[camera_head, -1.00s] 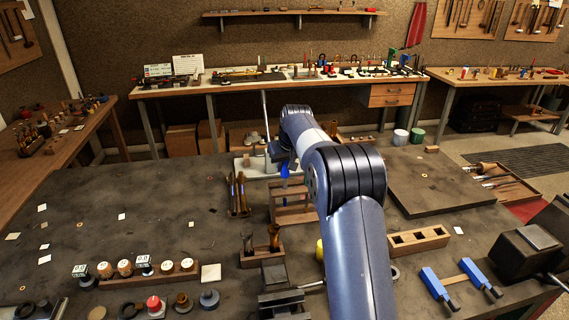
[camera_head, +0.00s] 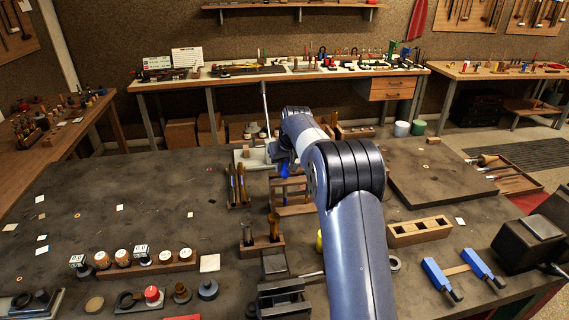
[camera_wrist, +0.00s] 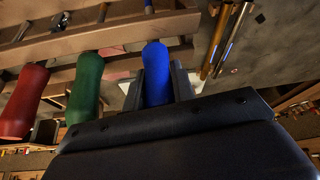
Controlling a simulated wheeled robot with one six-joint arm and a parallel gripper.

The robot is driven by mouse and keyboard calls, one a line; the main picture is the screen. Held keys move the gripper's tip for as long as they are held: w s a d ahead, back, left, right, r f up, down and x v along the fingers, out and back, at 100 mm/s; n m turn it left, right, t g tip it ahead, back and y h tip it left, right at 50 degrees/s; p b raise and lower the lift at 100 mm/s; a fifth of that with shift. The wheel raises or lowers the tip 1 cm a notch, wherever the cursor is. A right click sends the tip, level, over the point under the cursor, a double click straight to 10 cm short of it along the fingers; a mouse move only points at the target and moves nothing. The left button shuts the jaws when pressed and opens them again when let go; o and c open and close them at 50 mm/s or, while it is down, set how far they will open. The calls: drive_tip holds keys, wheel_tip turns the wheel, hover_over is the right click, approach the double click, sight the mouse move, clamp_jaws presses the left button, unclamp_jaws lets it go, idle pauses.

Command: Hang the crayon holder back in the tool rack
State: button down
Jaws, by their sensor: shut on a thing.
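My gripper (camera_wrist: 157,85) is shut on a blue handle (camera_wrist: 155,70), which I take to be the crayon holder. The blue handle also shows in the head view (camera_head: 285,171), beside the wooden tool rack (camera_head: 292,209). In the wrist view the blue handle's end overlaps the rack's wooden bar (camera_wrist: 110,36). I cannot tell whether it touches the bar or sits in a slot. A green handle (camera_wrist: 86,88) and a red handle (camera_wrist: 24,102) stand at the bar to its left.
Two brown-handled tools (camera_head: 237,184) stand in a holder left of the rack. A small wooden stand (camera_head: 262,246) with tools is in front. A wooden block with square holes (camera_head: 419,231) lies to the right. The table's left middle is mostly clear.

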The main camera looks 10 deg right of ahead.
drive_tip(key=c, duration=1.1)
unclamp_jaws()
drive_tip(key=b+v, duration=0.1)
drive_tip(key=v, duration=0.9)
drive_tip(key=shift+s+r+b, duration=0.15)
drive_tip(key=shift+r+b, duration=0.15)
drive_tip(key=shift+b, duration=0.05)
drive_tip(key=p+x, duration=0.1)
drive_tip(key=x, duration=0.9)
drive_tip(key=shift+p, duration=0.4)
drive_tip(key=shift+w+f, duration=0.2)
drive_tip(key=shift+r+p, duration=0.5)
drive_tip(key=shift+r, duration=0.25)
